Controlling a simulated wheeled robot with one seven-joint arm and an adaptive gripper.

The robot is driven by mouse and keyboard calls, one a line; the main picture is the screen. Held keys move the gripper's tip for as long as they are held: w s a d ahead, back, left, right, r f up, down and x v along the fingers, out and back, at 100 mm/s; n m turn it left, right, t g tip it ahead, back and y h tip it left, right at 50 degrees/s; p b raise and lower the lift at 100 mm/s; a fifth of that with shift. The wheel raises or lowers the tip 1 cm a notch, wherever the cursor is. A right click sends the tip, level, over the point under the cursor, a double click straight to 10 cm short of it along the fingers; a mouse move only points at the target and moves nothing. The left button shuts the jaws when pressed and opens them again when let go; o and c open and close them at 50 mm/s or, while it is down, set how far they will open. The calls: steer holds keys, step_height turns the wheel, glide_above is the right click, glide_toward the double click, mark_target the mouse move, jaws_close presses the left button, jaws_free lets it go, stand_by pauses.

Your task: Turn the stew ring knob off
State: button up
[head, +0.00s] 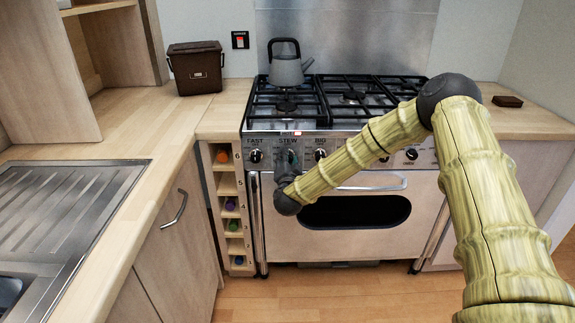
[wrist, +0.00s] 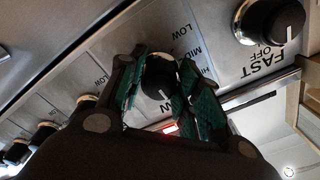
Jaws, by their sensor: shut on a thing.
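The stew ring knob (wrist: 157,76) is a round black knob on the steel control panel (wrist: 205,30). In the wrist view it sits between the two green-padded fingers of my gripper (wrist: 160,88), which is shut on it. A pale mark shows on the knob, but its exact setting is hard to read. In the head view my gripper (head: 291,160) is at the panel just under the STEW label, and it hides most of the knob.
The FAST knob (head: 255,156) is close on the left and the BIG knob (head: 320,155) close on the right. The oven door handle (head: 372,184) runs below. A grey kettle (head: 286,68) stands on the back left of the hob (head: 330,101).

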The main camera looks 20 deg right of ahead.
steer(key=shift+m, duration=0.5)
steer(key=o, duration=1)
steer(key=v, duration=1.2)
